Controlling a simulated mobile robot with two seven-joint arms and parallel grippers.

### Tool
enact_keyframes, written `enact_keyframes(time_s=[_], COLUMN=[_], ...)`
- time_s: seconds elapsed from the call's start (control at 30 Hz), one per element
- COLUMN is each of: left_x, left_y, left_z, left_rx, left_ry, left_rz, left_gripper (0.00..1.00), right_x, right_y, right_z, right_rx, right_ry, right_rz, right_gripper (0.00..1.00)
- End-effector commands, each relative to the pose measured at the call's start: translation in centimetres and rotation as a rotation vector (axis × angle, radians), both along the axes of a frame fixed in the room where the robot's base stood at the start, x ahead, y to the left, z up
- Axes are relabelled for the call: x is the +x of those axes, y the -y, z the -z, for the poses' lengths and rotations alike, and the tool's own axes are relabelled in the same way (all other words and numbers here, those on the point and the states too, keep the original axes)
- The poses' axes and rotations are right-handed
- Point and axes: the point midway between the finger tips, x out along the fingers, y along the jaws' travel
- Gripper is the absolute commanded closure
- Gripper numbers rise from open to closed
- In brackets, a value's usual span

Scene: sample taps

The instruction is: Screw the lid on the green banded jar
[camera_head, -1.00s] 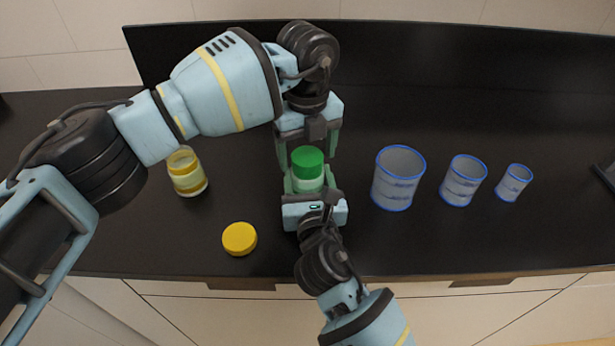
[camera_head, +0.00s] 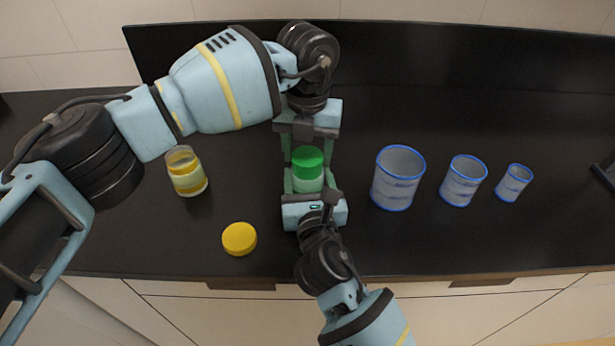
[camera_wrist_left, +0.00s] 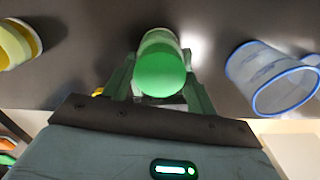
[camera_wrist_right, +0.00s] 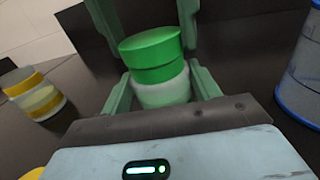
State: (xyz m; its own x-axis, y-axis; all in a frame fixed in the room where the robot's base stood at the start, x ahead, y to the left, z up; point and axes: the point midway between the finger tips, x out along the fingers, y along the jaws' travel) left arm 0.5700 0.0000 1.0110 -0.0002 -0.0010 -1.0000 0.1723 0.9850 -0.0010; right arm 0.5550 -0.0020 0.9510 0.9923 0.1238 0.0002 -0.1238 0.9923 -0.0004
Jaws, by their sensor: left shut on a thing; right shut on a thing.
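The green banded jar (camera_wrist_right: 162,94) is pale with a green band (camera_wrist_right: 160,73) near its top. It stands upright on the counter, between my right gripper's fingers (camera_wrist_right: 163,92). The green lid (camera_head: 307,158) sits at the jar's mouth, and it also shows in the right wrist view (camera_wrist_right: 150,42). How far it is threaded cannot be told. My left gripper (camera_head: 307,152) reaches in from the back and is shut on the lid, with a finger at either side. My right gripper (camera_head: 307,184) comes from the front and is shut on the jar's body.
A yellow banded jar (camera_head: 187,173) stands open at the left. A yellow lid (camera_head: 239,239) lies flat near the front edge. Three blue-rimmed cups, large (camera_head: 397,180), medium (camera_head: 462,182) and small (camera_head: 513,184), stand at the right. A dark back panel (camera_head: 450,60) runs behind.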

Motion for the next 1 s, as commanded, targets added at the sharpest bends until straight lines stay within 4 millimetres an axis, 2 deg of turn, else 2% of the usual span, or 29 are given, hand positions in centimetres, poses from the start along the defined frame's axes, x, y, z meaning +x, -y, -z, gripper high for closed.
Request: enact_keyframes(time_s=[0.8,0.93,1.0], left_x=[-0.01,0.0,-0.01], left_y=[-0.01,0.0,0.01], left_z=[0.07,0.08,0.08], left_rx=[0.002,0.002,0.001], left_ry=[0.001,0.002,0.002], left_rz=[1.307,1.493,1.53], left_gripper=[0.7,0.7,0.7], right_x=[0.0,0.0,0.0], right_y=[0.03,0.03,0.03], right_z=[0.06,0.06,0.06], right_rx=[0.0,0.0,0.0], right_ry=[-0.001,-0.001,-0.001], right_rz=[0.001,0.001,0.001], right_gripper=[1.0,1.0,1.0])
